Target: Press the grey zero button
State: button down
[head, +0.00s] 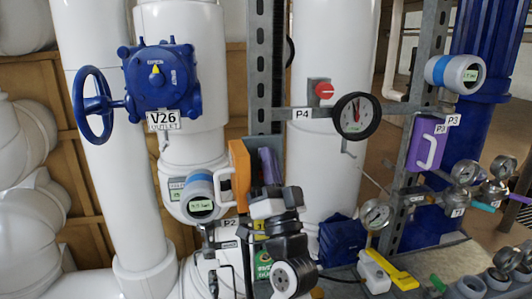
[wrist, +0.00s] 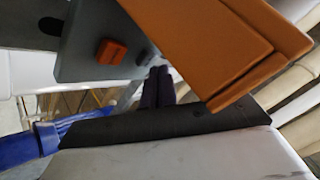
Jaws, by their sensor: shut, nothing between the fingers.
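No grey zero button can be made out in either view. Round blue-rimmed digital gauges show in the head view: one (head: 200,196) beside the orange handled cover (head: 239,174) near the P2 tag, and one (head: 455,73) at upper right by P3. My gripper (wrist: 158,76) shows in the wrist view as two dark fingers close together, shut and empty. The orange cover fills the upper right there (wrist: 215,50), close in front of the camera. Left of it is a grey plate with a square orange-red button (wrist: 112,52). My arm hides part of the P2 area in the head view.
The blue V26 valve (head: 160,78) with its handwheel (head: 94,105) is at upper left. A red knob (head: 324,90) and the P4 dial gauge (head: 356,116) are right of centre. A purple handled cover (head: 427,143) hangs by P3. White pipes and small gauges crowd the area.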

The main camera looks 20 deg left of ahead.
jog(key=shift+s+a+f+g, duration=0.3)
jog(key=shift+s+a+f, duration=0.05)
jog(key=shift+a+f, duration=0.35)
jog(key=shift+d, duration=0.15)
jog(key=shift+s+d, duration=0.75)
jog(key=shift+s, duration=0.3)
jog(key=shift+s+d, duration=0.75)
jog(key=shift+s, duration=0.25)
jog(key=shift+r, duration=0.1)
